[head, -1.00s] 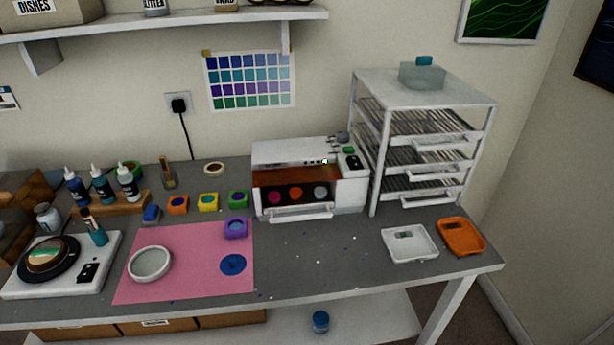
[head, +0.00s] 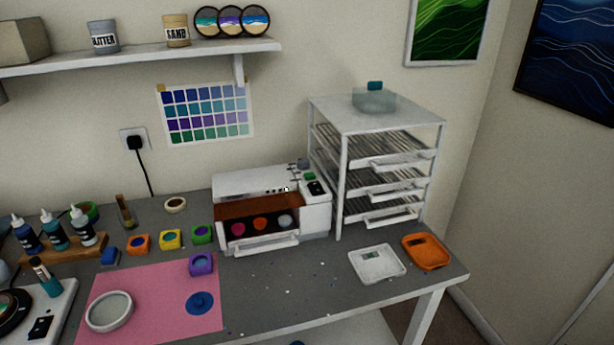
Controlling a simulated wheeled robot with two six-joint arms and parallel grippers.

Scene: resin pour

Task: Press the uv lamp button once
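The UV lamp (head: 262,240) is a white box with an orange-brown window. It stands at the back of the grey table, left of the drying rack. Several small coloured round pieces show inside it. Its top right carries a dark panel (head: 317,188) and a small green button (head: 309,176). A row of small dark marks runs along its upper front. I cannot tell for certain which part is the lamp button. Neither of my grippers is in the head view.
A white rack (head: 343,190) with drawers stands right of the lamp. A pink mat (head: 135,295) with a round white mould (head: 109,311) lies left. The table before the lamp is mostly clear.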

